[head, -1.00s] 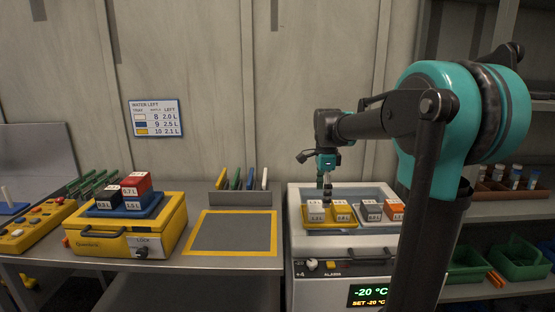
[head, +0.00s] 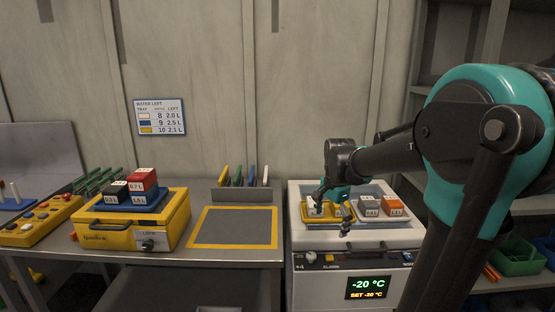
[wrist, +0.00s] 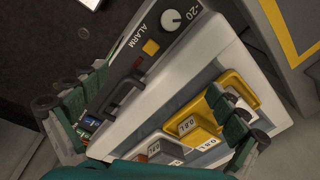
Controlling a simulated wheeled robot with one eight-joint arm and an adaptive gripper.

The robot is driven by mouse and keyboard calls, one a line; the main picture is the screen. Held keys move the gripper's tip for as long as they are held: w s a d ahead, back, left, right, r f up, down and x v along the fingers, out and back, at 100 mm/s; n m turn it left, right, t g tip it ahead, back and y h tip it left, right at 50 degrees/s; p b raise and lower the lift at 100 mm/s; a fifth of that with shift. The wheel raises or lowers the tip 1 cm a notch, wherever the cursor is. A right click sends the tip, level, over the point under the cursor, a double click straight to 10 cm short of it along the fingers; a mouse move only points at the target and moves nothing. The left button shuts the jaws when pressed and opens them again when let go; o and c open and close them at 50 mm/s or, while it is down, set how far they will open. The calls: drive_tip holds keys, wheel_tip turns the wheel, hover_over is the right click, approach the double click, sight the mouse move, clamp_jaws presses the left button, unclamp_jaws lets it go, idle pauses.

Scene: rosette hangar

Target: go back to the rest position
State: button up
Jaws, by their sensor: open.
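My gripper (head: 332,214) hangs over the front left part of the white freezer (head: 350,244), above the yellow tray (head: 305,217). In the wrist view my gripper (wrist: 150,115) has its fingers wide apart, one at the left and one at the right, with nothing held between them. The yellow tray (wrist: 205,137) and labelled blocks show under the right finger. In the head view my gripper partly hides the tray and its blocks. I cannot tell if a finger touches anything.
A grey block (head: 368,207) and an orange block (head: 392,207) sit in the freezer's right part. Left are a yellow-framed mat (head: 235,243), a rack (head: 241,195), and a yellow case (head: 120,237) bearing coloured blocks. Shelves with green bins (head: 520,257) stand right.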

drive_tip(key=s+d+f+n+t, duration=0.2)
drive_tip(key=s+f+n, duration=0.9)
drive_tip(key=s+f, duration=0.2)
drive_tip(key=shift+s+d+n+t, duration=0.2)
drive_tip(key=shift+s+n+t, duration=0.2)
drive_tip(key=shift+s, duration=0.8)
